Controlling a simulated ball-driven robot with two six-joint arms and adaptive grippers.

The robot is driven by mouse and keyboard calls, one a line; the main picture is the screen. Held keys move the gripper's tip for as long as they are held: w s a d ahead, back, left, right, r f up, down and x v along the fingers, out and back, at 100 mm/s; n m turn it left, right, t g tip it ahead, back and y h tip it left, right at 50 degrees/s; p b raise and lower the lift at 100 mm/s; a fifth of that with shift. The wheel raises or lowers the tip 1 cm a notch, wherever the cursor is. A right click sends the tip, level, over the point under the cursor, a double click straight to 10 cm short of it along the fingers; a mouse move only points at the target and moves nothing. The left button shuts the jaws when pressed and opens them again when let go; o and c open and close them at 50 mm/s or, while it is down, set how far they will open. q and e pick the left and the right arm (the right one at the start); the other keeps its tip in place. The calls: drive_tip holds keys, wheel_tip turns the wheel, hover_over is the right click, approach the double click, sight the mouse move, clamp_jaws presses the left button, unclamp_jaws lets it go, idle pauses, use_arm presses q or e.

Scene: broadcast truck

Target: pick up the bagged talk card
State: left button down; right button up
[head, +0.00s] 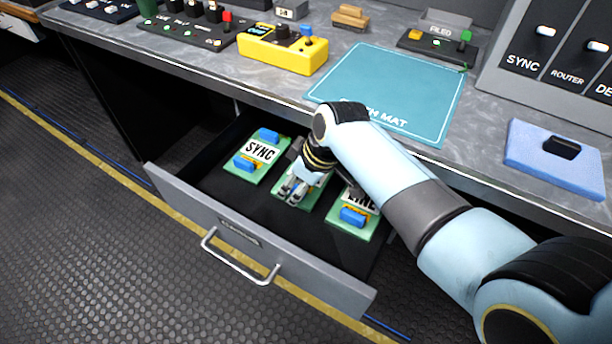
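Three green cards with blue parts lie in the open drawer (210,207). The left card (257,152) reads SYNC. The right card (352,216) has a partly covered label that seems to read LINE. The middle card (311,196) is mostly hidden under my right gripper, so its label cannot be read. No card reading TALK and no bag can be made out. My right gripper (291,192) points down at the middle card, its fingertips over the card's near part. Whether the fingers touch or grip it cannot be told. My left gripper is out of view.
The drawer's front panel and handle (240,262) stick out toward the floor. The counter edge overhangs the drawer's back. On the counter are a teal mat (395,85), a yellow box (283,50), a blue pad (555,160) and a FILED stand (440,42).

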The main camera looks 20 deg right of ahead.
clamp_jaws()
drive_tip(key=shift+r, duration=0.2)
idle(0.3)
